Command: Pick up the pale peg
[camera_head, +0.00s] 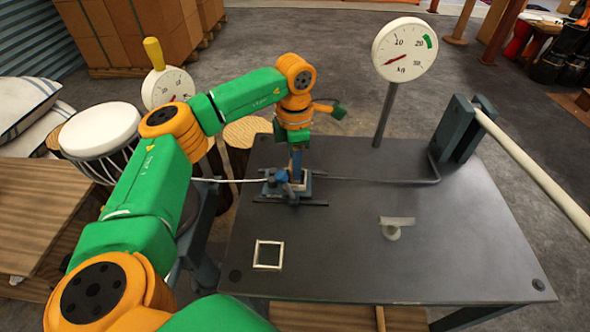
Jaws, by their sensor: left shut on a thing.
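My left gripper (296,163) points down over the far left part of the dark table (340,262). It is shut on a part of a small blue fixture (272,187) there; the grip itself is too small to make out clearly. A small pale piece (397,221), which may be the pale peg, is right of the middle of the table, apart from the gripper. Its exact shape is hard to tell. A pale square outline (268,254) is at the table's near left. My right gripper is not in view.
A round dial (405,49) on a post stands at the table's far edge. A blue-grey bracket with a long pale bar (535,175) is at the right. A thin rod (375,180) crosses the table. A white-topped drum (101,131) stands left. The table's near right is clear.

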